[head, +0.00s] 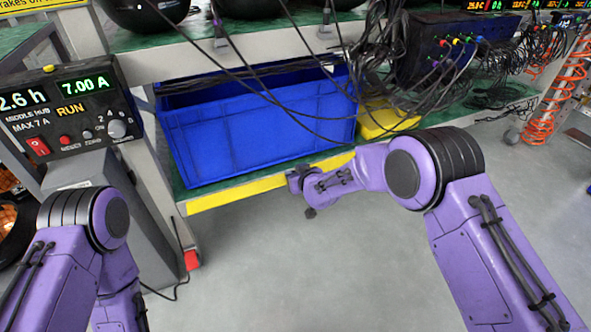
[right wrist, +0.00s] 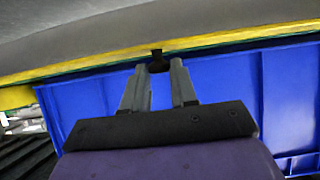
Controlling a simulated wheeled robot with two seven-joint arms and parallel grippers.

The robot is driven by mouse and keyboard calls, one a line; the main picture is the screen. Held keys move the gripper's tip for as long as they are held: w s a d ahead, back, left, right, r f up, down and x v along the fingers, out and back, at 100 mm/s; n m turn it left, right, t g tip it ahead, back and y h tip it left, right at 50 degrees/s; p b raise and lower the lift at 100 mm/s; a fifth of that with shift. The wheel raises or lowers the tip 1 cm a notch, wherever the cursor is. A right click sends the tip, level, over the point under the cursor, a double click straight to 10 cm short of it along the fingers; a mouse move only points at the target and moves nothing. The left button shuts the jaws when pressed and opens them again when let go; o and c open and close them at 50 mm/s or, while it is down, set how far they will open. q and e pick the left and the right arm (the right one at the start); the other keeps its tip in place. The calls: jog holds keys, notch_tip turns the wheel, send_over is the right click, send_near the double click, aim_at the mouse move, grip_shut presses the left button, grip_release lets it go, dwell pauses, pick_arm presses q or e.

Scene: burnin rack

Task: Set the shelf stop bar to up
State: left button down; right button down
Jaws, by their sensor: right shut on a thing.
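The shelf stop bar is a yellow bar (head: 235,194) along the front edge of the lower shelf, low in front of the blue crate. It also shows as a yellow strip (right wrist: 90,67) in the right wrist view. My right gripper (head: 294,180) is at the bar's front, right of its middle. In the right wrist view my right gripper (right wrist: 159,72) has its two grey fingers closed on a small black tab (right wrist: 158,63) at the bar. The fingers hide part of the tab. My left arm is at the lower left of the head view; its gripper is out of view.
The blue crate (head: 260,128) stands on the lower shelf behind the bar. A small yellow bin (head: 386,120) is to its right. Black cables (head: 325,75) hang in front of the crate. A power unit (head: 75,110) is at left. The floor in front is clear.

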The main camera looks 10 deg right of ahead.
jog(key=shift+w+r+g+p, duration=0.1)
jog(key=shift+r+g+p, duration=0.1)
jog(key=shift+g+p, duration=0.55)
dwell(0.3)
jog(key=c, duration=0.9)
grip_release()
jog(key=shift+r+p, duration=0.15)
jog(key=shift+p, duration=0.2)
jog(key=p+v, duration=0.4)
jog(key=v, duration=0.6)
jog(key=shift+s+a, duration=0.1)
jog(key=shift+s, duration=0.15)
